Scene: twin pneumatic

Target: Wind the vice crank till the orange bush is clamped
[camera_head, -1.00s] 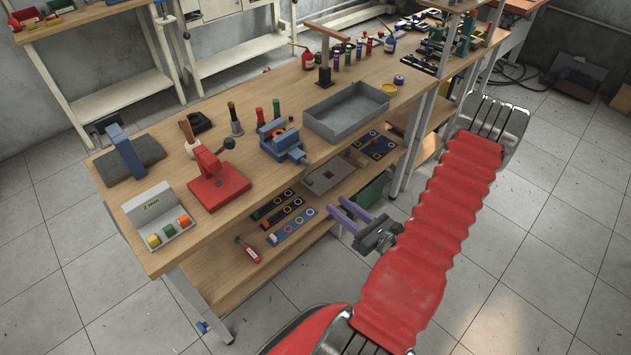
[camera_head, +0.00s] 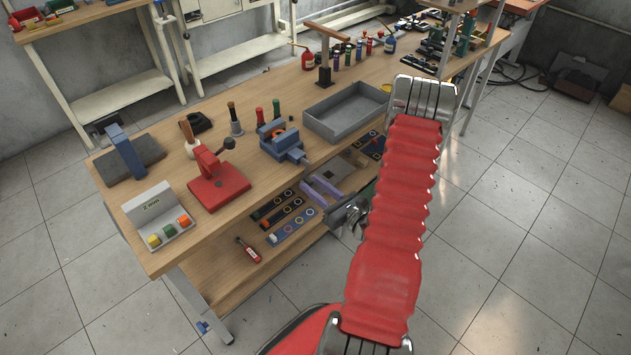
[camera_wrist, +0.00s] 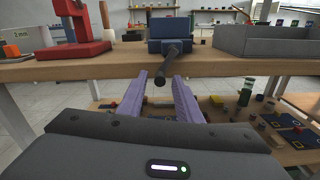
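The blue vice (camera_head: 281,146) stands at the front edge of the bench. A small orange piece, seemingly the orange bush (camera_head: 278,133), shows at its jaws; I cannot tell whether it is gripped. The vice also shows in the wrist view (camera_wrist: 169,30), with its dark crank (camera_wrist: 163,74) projecting towards me. My gripper (camera_head: 322,187) is in front of the bench, below the vice. In the wrist view its two purple fingers (camera_wrist: 162,78) are apart, one on each side of the crank's dark end, with no contact visible. The bush is hidden in the wrist view.
A red press (camera_head: 216,187) stands left of the vice, and a grey tray (camera_head: 345,127) stands right of it. A white "2 mm" holder (camera_head: 152,212) with coloured blocks is at the near left corner. The lower shelf (camera_head: 232,270) carries patterned plates.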

